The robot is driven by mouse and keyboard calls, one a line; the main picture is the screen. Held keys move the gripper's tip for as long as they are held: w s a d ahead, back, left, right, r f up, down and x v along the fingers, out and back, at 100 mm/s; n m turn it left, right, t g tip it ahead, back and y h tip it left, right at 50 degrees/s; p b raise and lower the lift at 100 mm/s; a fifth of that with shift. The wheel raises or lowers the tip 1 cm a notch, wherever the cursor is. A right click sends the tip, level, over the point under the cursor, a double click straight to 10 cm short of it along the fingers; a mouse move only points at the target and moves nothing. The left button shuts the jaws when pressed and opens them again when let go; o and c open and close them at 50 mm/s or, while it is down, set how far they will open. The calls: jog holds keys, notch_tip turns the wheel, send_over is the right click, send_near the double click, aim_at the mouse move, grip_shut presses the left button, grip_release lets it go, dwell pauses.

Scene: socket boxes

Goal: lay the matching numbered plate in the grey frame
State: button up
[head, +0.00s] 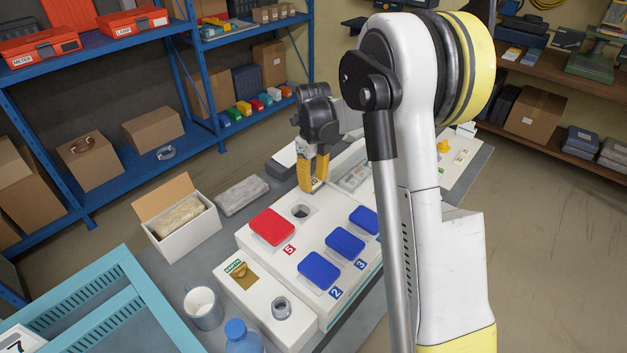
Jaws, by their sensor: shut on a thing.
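My gripper (313,172) has yellow fingers and points down over the far edge of the white socket box. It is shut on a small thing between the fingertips. A pale patch with a dark mark shows there, but I cannot read it or be sure that it is a numbered plate. Small number plates sit on the box: a red 5 (289,250), a blue 2 (336,293) and a blue 3 (360,264). I cannot pick out the grey frame with certainty; a grey recessed part (356,178) right of my gripper is partly hidden by my arm.
The white box (310,237) carries a red lid (271,227), several blue lids (318,270) and an open round socket (300,212). A mug (203,308), a blue bottle (241,337), an open carton (186,236) and a teal frame (137,297) stand around it.

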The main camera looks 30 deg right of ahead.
jog(key=o, duration=1)
jog(key=shift+f, duration=0.1)
notch_tip(320, 180, up, 19)
jog(key=p, duration=0.5)
